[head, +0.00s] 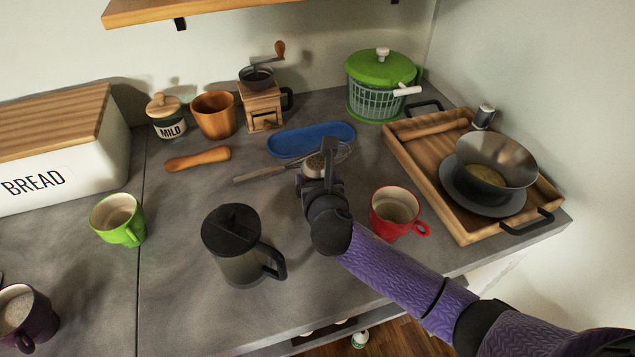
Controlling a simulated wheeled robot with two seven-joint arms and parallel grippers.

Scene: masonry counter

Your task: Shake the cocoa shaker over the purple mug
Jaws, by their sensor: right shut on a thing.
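The purple mug (40,317) stands at the lower left, partly cut off by the picture edge, with a pale, foamy-looking content. My right gripper (324,160) is in the middle of the counter, shut on a small round thing with a pale brownish, speckled top, which I take as the cocoa shaker (314,165). The gripper hides most of it, and I cannot tell whether it touches the counter. It is far to the right of the purple mug. My left gripper is not in view.
A black-lidded press (232,245) stands between my gripper and the purple mug; a green mug (120,222) is farther left. A red mug (395,212) is beside my forearm. A strainer (262,173) and blue tray (308,138) lie behind.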

